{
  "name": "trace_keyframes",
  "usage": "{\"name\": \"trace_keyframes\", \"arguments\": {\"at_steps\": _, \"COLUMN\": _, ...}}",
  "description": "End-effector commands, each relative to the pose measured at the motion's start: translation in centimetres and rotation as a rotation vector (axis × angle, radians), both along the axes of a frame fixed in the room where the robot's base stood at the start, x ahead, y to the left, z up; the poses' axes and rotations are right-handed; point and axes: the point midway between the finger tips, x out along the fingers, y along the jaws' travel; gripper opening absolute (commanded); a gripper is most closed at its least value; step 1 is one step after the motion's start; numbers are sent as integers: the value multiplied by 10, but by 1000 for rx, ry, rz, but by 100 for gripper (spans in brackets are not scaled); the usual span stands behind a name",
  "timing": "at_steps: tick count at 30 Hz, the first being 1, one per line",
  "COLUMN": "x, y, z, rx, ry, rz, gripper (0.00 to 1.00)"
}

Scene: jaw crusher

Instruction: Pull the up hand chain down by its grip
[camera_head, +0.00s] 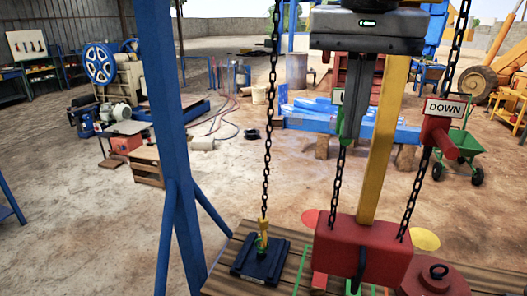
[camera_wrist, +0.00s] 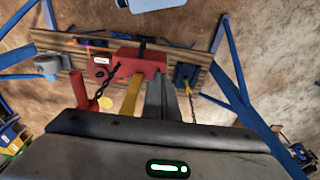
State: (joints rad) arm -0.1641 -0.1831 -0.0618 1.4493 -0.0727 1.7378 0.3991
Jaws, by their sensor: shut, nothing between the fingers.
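My gripper (camera_head: 349,138) points down from the top of the head view, its grey fingers close together. It is shut and empty. A green-edged label (camera_head: 337,97) shows beside the fingers, mostly covered, so its lettering is unreadable. A black hand chain (camera_head: 338,182) hangs below the fingers to the red block (camera_head: 362,248). The grip on this chain is largely hidden; I cannot tell whether my fingers touch it. The other hand chain has a red grip (camera_head: 437,135) with a DOWN sign (camera_head: 445,108). In the wrist view, my fingers (camera_wrist: 161,82) reach toward the red block (camera_wrist: 135,62).
A yellow bar (camera_head: 385,140) stands just right of my fingers. A load chain (camera_head: 266,150) hangs at left to a yellow hook over a dark blue plate (camera_head: 252,272). A blue post (camera_head: 165,120) stands farther left. Wooden planks (camera_head: 225,285) lie below.

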Motion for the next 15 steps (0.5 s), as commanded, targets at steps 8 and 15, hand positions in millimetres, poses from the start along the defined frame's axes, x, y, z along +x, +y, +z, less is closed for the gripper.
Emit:
{"name": "trace_keyframes", "arguments": {"at_steps": 8, "x": -3, "y": 1, "z": 8, "rx": 0, "ry": -1, "rz": 0, "gripper": 0}}
{"name": "trace_keyframes", "arguments": {"at_steps": 15, "x": -23, "y": 7, "z": 36, "rx": 0, "ry": -2, "rz": 0, "gripper": 0}}
